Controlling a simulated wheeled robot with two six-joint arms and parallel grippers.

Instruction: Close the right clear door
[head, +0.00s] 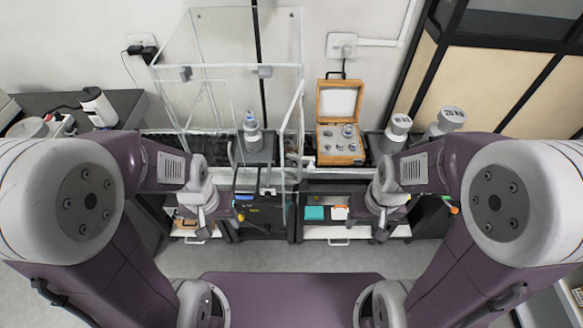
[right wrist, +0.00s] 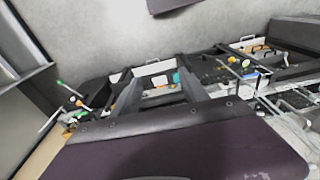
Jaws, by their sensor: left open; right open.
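A clear-walled enclosure (head: 228,66) stands on the bench left of centre in the head view. Its right clear door (head: 290,125) shows as a thin panel with pale edges, angled out from the front right side, so it looks open. My left gripper (head: 203,232) is open, low in front of the enclosure's left part. My right gripper (head: 382,232) is open, to the right of the door and apart from it. Neither gripper visibly holds anything. The door cannot be made out clearly in the right wrist view.
A device with a grey-blue top (head: 252,130) stands inside the enclosure. An open wooden weight box (head: 340,142) stands to its right, with grey canisters (head: 399,125) beyond. Open drawers with small items, including a teal box (head: 314,213), lie below the bench front.

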